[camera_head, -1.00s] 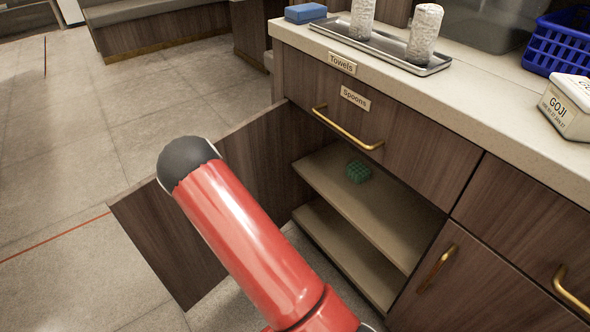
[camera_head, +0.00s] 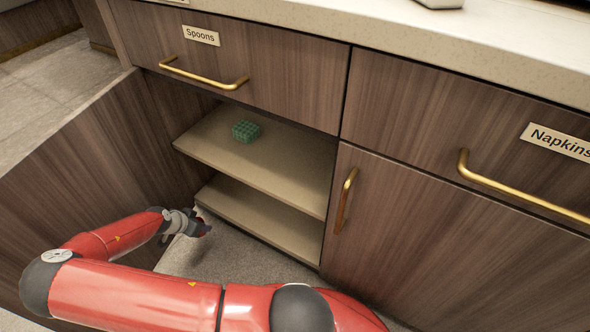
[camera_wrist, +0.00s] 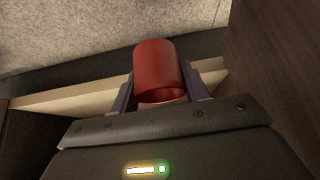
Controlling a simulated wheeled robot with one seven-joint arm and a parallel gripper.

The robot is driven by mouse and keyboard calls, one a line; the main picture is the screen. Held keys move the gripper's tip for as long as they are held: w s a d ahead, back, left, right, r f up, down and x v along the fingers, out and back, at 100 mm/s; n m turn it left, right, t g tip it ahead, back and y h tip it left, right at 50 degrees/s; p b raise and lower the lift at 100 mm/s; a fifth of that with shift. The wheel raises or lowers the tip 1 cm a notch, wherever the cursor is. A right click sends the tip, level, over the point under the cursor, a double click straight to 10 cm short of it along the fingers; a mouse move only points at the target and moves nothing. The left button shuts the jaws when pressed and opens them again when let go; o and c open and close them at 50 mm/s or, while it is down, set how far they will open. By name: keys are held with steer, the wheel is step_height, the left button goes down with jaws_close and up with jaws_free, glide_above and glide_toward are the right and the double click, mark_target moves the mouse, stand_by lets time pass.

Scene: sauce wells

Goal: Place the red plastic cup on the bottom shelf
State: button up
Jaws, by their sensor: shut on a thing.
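The red plastic cup (camera_wrist: 158,68) is between the two fingers of my gripper (camera_wrist: 160,92) in the wrist view, and they are shut on it. In the head view my gripper (camera_head: 200,226) is low in front of the open cabinet, near the left front of the bottom shelf (camera_head: 262,221). The cup is too small and hidden to make out there. The bottom shelf's visible part is bare. In the wrist view a pale board edge (camera_wrist: 60,98) runs behind the cup; I cannot tell which shelf it is.
A green grid-like block (camera_head: 246,131) sits on the upper shelf (camera_head: 275,175). The open cabinet door (camera_head: 75,165) stands on the left, close to my arm. A closed door with a brass handle (camera_head: 345,200) is on the right. The Spoons drawer (camera_head: 270,65) above is shut.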

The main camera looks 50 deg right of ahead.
steer(key=w+d, duration=0.1)
steer(key=d, duration=0.4)
steer(key=w+d, duration=0.1)
steer(key=d, duration=0.5)
steer(key=w+d+b, duration=0.1)
steer(key=d, duration=0.5)
steer(key=shift+d, duration=0.1)
steer(key=shift+d+f, duration=0.25)
steer(key=shift+f, duration=0.05)
steer(key=shift+f, duration=0.2)
steer(key=o, duration=1)
steer(key=shift+r, duration=0.2)
